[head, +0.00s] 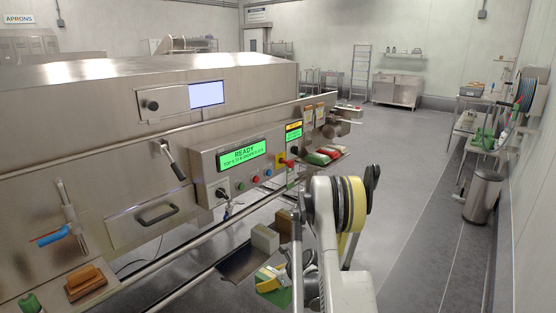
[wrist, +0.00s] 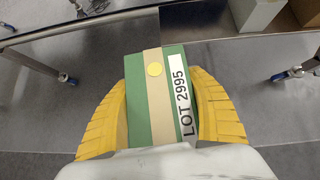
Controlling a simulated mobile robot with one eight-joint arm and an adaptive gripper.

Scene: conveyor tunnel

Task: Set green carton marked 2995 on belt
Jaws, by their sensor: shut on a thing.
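My gripper (head: 267,281) is shut on a green carton (head: 283,297), low beside the machine in the head view. In the wrist view the yellow fingers of my gripper (wrist: 161,90) press on both sides of the green carton (wrist: 140,105). The carton has a tan band, a yellow dot and a white label reading LOT 2995. It is held above the floor, near a dark flat surface (head: 238,268) that also shows in the wrist view (wrist: 150,32).
A grey carton (head: 265,239) and a brown carton (head: 286,228) stand beyond the dark surface's near part. Red and green packs (head: 322,156) lie farther along.

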